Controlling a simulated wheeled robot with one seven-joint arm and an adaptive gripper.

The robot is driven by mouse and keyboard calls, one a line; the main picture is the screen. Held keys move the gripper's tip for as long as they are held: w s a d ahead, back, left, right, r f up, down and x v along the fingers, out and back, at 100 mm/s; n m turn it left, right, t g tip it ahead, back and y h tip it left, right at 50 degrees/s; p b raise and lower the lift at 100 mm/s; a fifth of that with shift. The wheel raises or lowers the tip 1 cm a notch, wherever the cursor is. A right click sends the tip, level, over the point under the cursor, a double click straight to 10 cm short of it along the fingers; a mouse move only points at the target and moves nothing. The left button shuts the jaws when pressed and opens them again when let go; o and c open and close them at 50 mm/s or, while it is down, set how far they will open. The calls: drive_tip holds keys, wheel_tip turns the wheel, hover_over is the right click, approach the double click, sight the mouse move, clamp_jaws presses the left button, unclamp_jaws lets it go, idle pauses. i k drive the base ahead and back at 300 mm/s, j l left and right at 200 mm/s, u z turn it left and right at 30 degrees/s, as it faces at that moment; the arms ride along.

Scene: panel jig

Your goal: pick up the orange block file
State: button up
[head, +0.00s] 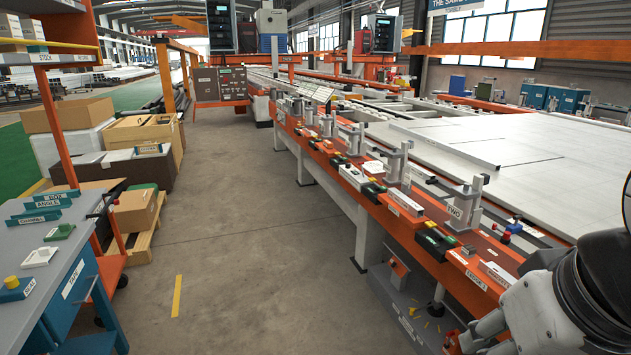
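I cannot single out the orange block file with certainty. Other small orange pieces (327,145) lie farther back along the beam, among the clamps. My gripper (480,337) is at the bottom right, in front of the jig and below the beam's top, apart from these pieces.
Grey clamps (466,202) and green-black tools (435,240) line the beam. A blue-grey workbench (60,275) with small labelled items stands at the left. Cardboard boxes (137,210) on a pallet stand behind it. The concrete aisle (235,240) between is clear.

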sight(327, 144)
drive_tip(key=i, duration=1.25)
drive_tip(key=i+u, duration=0.1)
drive_tip(key=i, duration=1.15)
drive_tip(key=i+l, duration=0.2)
drive_tip(key=i, duration=1.05)
drive_tip(key=i+j+z, duration=0.15)
drive_tip(key=i+j, duration=1.55)
drive_tip(key=i, duration=0.1)
